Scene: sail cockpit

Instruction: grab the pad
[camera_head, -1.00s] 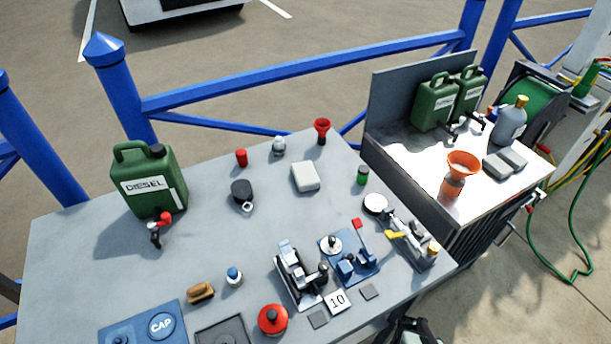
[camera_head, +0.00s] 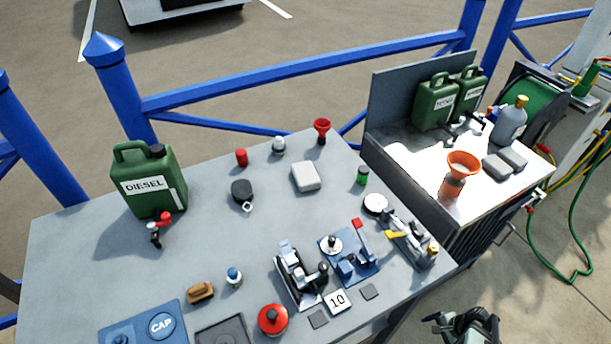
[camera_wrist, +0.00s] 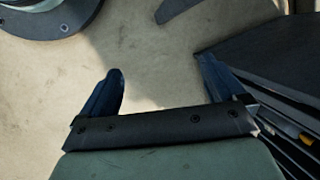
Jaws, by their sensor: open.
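Several things could be the pad. A pale grey rounded block (camera_head: 306,177) lies flat on the middle of the grey table. My gripper (camera_head: 463,318) is beyond the table's front right corner, low in the head view and apart from all of these. In the wrist view my gripper (camera_wrist: 161,66) is open and empty, with pale floor between its fingers. No pad shows there.
A green diesel can (camera_head: 148,184), a red knob (camera_head: 272,319), a clamp-like device (camera_head: 300,275) and a blue-based device (camera_head: 348,254) stand on the table (camera_head: 80,262). A side cart holds an orange funnel (camera_head: 462,165) and grey blocks (camera_head: 505,161). A dark slatted side (camera_wrist: 275,60) is right in the wrist view.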

